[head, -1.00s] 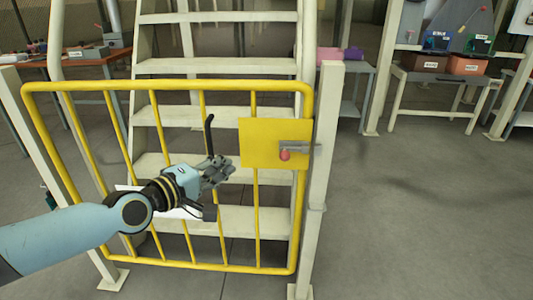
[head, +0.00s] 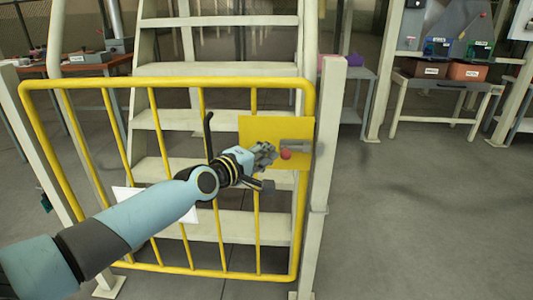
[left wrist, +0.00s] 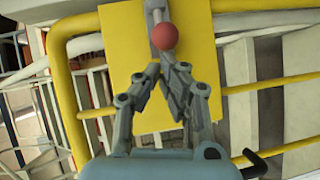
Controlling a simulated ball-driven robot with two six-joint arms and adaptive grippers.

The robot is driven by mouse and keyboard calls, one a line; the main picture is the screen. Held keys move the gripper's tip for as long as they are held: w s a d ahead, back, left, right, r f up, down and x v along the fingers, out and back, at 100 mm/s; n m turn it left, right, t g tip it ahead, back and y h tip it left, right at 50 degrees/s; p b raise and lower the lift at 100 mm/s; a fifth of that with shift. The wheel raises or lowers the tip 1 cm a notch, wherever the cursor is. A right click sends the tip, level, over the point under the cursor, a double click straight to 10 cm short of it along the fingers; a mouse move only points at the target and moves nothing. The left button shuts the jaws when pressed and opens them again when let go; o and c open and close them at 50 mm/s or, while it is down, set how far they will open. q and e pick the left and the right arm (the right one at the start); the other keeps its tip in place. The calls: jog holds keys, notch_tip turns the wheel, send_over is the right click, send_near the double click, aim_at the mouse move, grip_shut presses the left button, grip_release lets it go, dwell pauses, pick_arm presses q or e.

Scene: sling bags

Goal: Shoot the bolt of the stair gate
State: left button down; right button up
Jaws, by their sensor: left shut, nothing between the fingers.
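The yellow stair gate (head: 180,84) stands across the foot of the stairs, in line with its post (head: 325,150). A yellow plate (head: 262,128) at its upper right carries a grey bolt (head: 297,143) with a red ball knob (head: 285,155). In the left wrist view the knob (left wrist: 164,37) is just beyond the fingertips, with the grey bolt (left wrist: 155,12) behind it. My left gripper (head: 272,152) is shut and empty, just left of the knob in the head view. It also shows in the left wrist view (left wrist: 166,72). My right gripper is in neither view.
Pale stairs (head: 215,68) rise behind the gate. A bench with bins (head: 450,72) stands at the back right. The floor right of the post is clear.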

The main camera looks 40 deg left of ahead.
aim_at(284, 151)
pick_arm(q)
jog(key=shift+d, duration=0.1)
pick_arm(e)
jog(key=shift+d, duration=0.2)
pick_arm(q)
jog(key=w+d, duration=0.1)
jog(key=d, duration=0.2)
jog(key=shift+w+p, duration=0.3)
jog(key=shift+w, duration=0.1)
jog(key=shift+a, duration=0.1)
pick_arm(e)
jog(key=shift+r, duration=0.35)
